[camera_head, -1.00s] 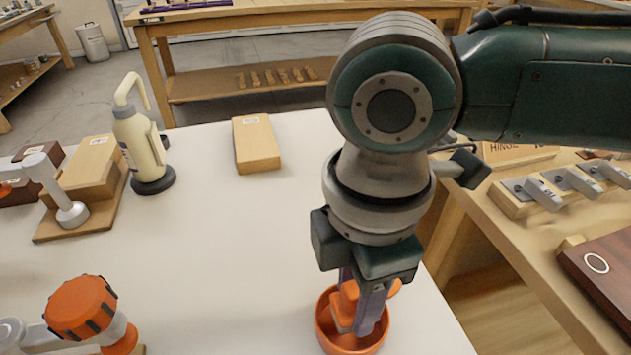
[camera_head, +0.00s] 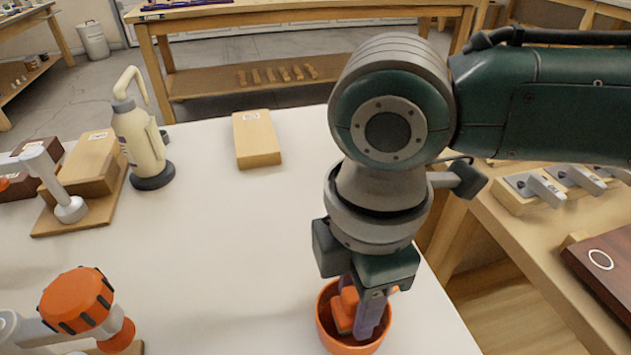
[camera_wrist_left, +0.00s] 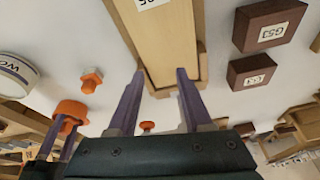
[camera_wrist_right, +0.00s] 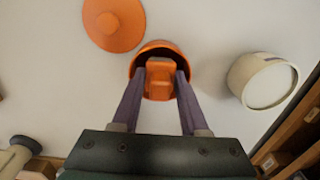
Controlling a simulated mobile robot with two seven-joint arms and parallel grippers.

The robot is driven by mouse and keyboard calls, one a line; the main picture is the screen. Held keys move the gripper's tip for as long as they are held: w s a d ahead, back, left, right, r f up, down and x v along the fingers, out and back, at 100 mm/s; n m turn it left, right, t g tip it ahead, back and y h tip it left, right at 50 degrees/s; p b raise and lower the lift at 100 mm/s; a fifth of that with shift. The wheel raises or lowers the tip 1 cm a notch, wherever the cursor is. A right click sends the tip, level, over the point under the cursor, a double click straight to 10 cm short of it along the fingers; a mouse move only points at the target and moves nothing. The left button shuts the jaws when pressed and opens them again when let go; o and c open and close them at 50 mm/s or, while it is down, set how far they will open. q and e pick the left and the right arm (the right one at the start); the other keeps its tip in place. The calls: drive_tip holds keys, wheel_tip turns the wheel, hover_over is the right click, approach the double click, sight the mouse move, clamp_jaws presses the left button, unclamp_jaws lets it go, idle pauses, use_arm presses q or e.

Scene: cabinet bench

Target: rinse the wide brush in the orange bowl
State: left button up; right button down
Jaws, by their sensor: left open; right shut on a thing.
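The orange bowl (camera_head: 334,341) stands near the front right edge of the white table in the head view. It also shows in the right wrist view (camera_wrist_right: 172,48). My right gripper (camera_head: 358,318) points down into the bowl, shut on an orange block-like part, which I take for the wide brush (camera_head: 343,310). The brush also shows between the fingers in the right wrist view (camera_wrist_right: 159,78). Its lower end is hidden inside the bowl. My left gripper (camera_wrist_left: 158,100) is open and empty, with a wooden block beyond its fingers; it is not visible in the head view.
A cream pump bottle (camera_head: 140,143) and a wooden block (camera_head: 256,140) stand farther back. An orange-knobbed grey object (camera_head: 77,300) is at front left. An orange disc (camera_wrist_right: 114,22) and a white round container (camera_wrist_right: 262,80) flank the bowl. The table's middle is clear.

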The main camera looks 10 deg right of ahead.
use_arm(q)
drive_tip(key=shift+a+r+p, duration=0.1)
drive_tip(key=shift+r+p, duration=0.15)
drive_tip(key=shift+p, duration=0.05)
use_arm(e)
drive_tip(key=shift+r, duration=0.1)
use_arm(q)
drive_tip(key=shift+r, duration=0.25)
idle(0.8)
drive_tip(key=shift+r+p, duration=0.15)
drive_tip(key=shift+p, duration=0.2)
idle(0.5)
drive_tip(key=shift+r+p, duration=0.4)
drive_tip(key=shift+p, duration=0.05)
idle(0.5)
drive_tip(key=shift+r, duration=0.15)
idle(0.7)
drive_tip(key=shift+r+p, duration=0.45)
drive_tip(key=shift+p, duration=0.15)
